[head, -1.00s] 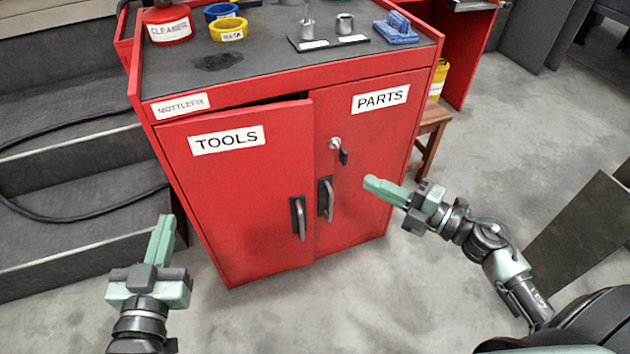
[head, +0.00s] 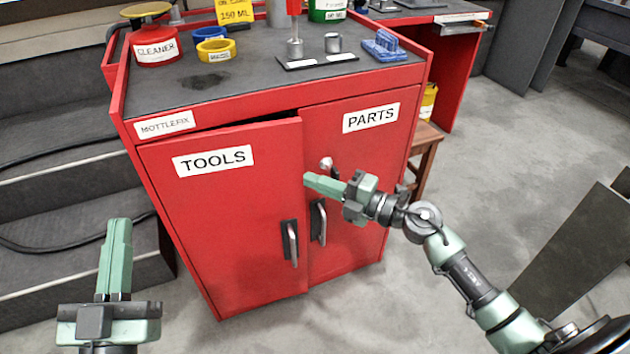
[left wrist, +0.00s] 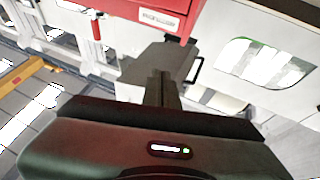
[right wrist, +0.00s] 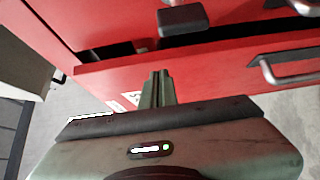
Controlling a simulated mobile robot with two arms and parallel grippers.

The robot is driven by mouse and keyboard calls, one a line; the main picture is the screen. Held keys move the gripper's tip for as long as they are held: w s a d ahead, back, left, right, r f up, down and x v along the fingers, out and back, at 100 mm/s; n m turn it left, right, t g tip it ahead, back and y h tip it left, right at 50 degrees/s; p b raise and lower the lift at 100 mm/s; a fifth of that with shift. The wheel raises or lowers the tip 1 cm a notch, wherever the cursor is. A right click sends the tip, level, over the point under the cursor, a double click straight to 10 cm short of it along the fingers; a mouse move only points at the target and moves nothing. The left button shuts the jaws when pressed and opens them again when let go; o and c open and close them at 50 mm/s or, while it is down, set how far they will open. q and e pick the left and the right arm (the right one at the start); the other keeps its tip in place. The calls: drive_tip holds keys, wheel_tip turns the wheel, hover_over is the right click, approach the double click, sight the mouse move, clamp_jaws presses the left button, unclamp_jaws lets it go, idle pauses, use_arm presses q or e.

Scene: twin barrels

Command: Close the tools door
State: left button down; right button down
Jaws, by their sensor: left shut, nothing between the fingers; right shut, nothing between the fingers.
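The red tools door (head: 215,225), labelled TOOLS, stands slightly ajar on the red cabinet; a dark gap shows along its top and its right edge sits proud of the PARTS door (head: 350,225). Its handle (head: 290,243) is near its right edge. My right gripper (head: 308,181) is shut and empty, in front of the doors near the tools door's right edge; whether it touches is unclear. In the right wrist view the tools door (right wrist: 200,75) shows ajar beyond the fingers (right wrist: 157,75). My left gripper (head: 120,222) is shut and empty, left of the cabinet.
The cabinet top holds a cleaner container (head: 156,46), blue and yellow rings, a dark plate with metal parts and a blue brush-like item (head: 384,46). Dark steps (head: 55,190) stand left.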

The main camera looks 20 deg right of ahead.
use_arm(q)
drive_tip(key=shift+s+r+t, duration=0.25)
drive_tip(key=shift+r+t, duration=0.05)
drive_tip(key=shift+r, duration=0.2)
drive_tip(key=shift+s+r+t, duration=0.25)
drive_tip(key=shift+r+t, duration=0.05)
drive_tip(key=shift+r, duration=0.2)
use_arm(e)
drive_tip(key=shift+w, duration=0.6)
